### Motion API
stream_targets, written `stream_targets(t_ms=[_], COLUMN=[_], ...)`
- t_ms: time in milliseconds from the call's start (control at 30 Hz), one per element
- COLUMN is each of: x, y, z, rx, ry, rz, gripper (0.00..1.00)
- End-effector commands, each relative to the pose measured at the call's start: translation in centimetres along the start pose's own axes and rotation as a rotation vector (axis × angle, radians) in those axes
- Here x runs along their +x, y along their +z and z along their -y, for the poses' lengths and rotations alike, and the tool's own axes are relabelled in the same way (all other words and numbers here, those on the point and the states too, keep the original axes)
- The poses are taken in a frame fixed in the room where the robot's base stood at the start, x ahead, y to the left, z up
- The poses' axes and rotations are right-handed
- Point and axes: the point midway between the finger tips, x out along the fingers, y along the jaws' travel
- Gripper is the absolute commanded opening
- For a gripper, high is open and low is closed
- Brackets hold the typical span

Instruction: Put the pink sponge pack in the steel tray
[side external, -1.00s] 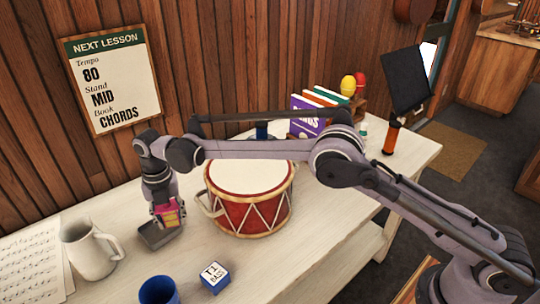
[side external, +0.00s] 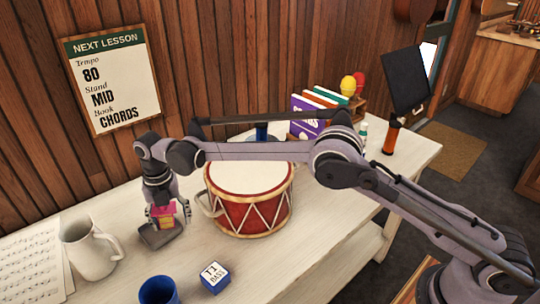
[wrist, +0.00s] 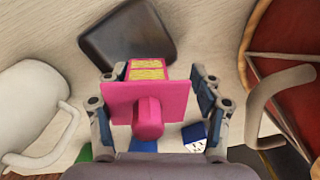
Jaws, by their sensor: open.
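The pink sponge pack (wrist: 120,97) has a flat pink top with a pink knob and yellow-marked sides. In the side view the pack (side external: 166,215) stands upright at the dark steel tray (side external: 152,239), between my fingers. My gripper (side external: 166,218) points down and is open around it. In the wrist view my gripper (wrist: 154,88) has a finger on each side of the pack, with gaps showing. The tray (wrist: 105,38) shows beyond the pack, which hides its near part. I cannot tell whether the pack rests fully on the tray floor.
A white mug (side external: 88,248) stands left of the tray. A red drum (side external: 248,205) stands close on the right, its handle towards my gripper. A blue cup (side external: 158,291) and a blue-white block (side external: 215,277) are at the front. Sheet music (side external: 30,262) lies far left.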

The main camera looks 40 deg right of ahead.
Motion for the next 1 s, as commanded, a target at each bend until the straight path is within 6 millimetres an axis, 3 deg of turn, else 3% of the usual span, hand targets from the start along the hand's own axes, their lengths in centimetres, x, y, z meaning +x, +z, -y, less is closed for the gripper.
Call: stream_targets(t_ms=[533,733,1000], x=[-9.7,-11.4,-11.9], y=[0.0,0.0,0.0], z=[0.0,0.0,0.0], rx=[0.0,0.0,0.0], ry=[0.0,0.0,0.0], rz=[0.0,0.0,0.0], gripper=[0.66,0.66,0.66])
